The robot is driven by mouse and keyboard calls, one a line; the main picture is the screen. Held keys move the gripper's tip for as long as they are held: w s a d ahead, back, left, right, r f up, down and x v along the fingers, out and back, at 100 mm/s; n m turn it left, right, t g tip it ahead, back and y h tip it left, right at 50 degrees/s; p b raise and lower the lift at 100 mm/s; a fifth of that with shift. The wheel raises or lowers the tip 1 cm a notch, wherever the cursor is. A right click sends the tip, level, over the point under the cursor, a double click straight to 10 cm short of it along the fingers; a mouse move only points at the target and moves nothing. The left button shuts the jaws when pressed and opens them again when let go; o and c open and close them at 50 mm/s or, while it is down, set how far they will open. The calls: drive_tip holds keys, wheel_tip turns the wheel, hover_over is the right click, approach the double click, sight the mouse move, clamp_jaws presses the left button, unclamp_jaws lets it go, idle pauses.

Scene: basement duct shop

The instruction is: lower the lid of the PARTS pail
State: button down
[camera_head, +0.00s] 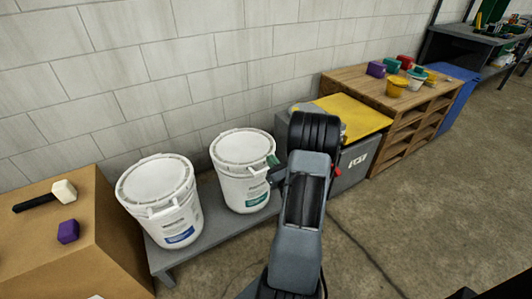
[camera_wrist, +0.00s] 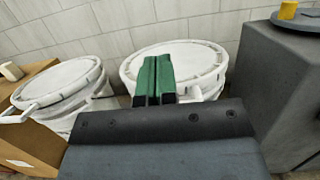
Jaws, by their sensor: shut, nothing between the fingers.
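Two white pails stand side by side on a low grey bench (camera_head: 210,228). The left pail (camera_head: 178,222) has a blue label, the right pail (camera_head: 243,192) a teal one; I cannot read which says PARTS. The left lid (camera_head: 155,181) and right lid (camera_head: 243,147) both look down flat on their rims. In the wrist view the right lid (camera_wrist: 195,60) is just beyond my gripper (camera_wrist: 157,62), and the left lid (camera_wrist: 60,82) is at left. My green-fingered gripper (camera_head: 272,161) is shut and empty at the right pail's rim; I cannot tell whether it touches.
A grey bin (camera_head: 352,172) with a yellow top (camera_head: 352,112) stands right of the pails. A cardboard box (camera_head: 50,240) at left carries a mallet (camera_head: 62,191) and a purple block (camera_head: 68,232). A wooden crate bench (camera_head: 410,125) holds coloured containers. The block wall is close behind; open floor lies right.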

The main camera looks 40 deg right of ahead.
drive_tip(key=shift+v, duration=1.95)
